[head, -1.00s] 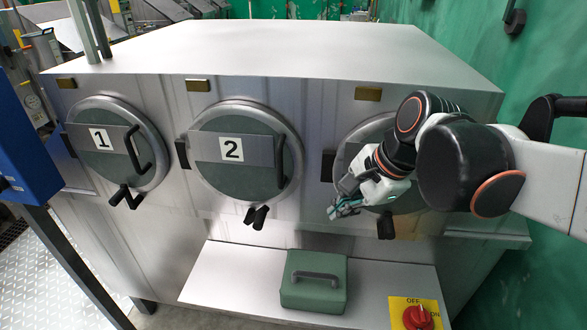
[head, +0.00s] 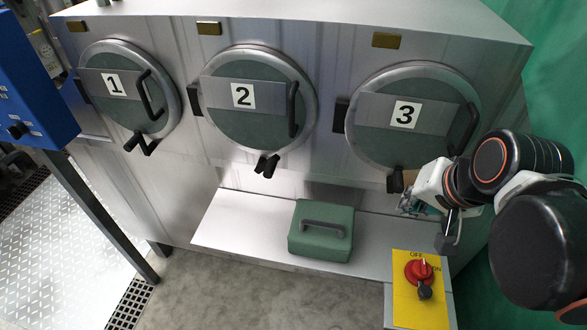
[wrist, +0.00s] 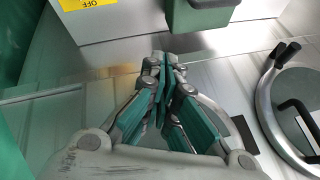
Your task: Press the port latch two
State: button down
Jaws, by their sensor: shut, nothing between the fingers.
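Port door 2 (head: 258,100) is a round metal-rimmed door with a white "2" label and a vertical black handle, in the middle of the head view. Its short black forked latch (head: 267,165) hangs at the rim's bottom. My gripper (head: 406,206) is shut and empty, below door 3, well to the right of latch two and not touching it. In the wrist view my gripper's teal finger pads (wrist: 163,66) are together. A door at the right edge there, apparently door 2, shows a black latch (wrist: 286,54).
Door 1 (head: 128,90) and door 3 (head: 408,118) flank door 2, each with a handle and latch. A green lidded box (head: 321,231) sits on the low shelf (head: 232,222). A red switch (head: 419,270) on a yellow plate is at lower right. Space before latch two looks clear.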

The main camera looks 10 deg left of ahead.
jog(key=w+a+f+m+g+y+p, duration=0.3)
jog(key=w+a+m+g+y+p, duration=0.2)
jog(key=w+a+m, duration=0.6)
jog(key=shift+a+f+m+y+p, duration=0.15)
jog(key=shift+a+m+y+p, duration=0.2)
jog(key=shift+a+m+y, duration=1.2)
jog(key=shift+d+h, duration=0.25)
jog(key=a+f+b, duration=0.2)
jog(key=a+f, duration=0.2)
jog(key=a, duration=0.6)
jog(key=shift+w+a+f, duration=0.2)
jog(key=shift+w+f, duration=0.15)
jog(key=shift+f, duration=0.05)
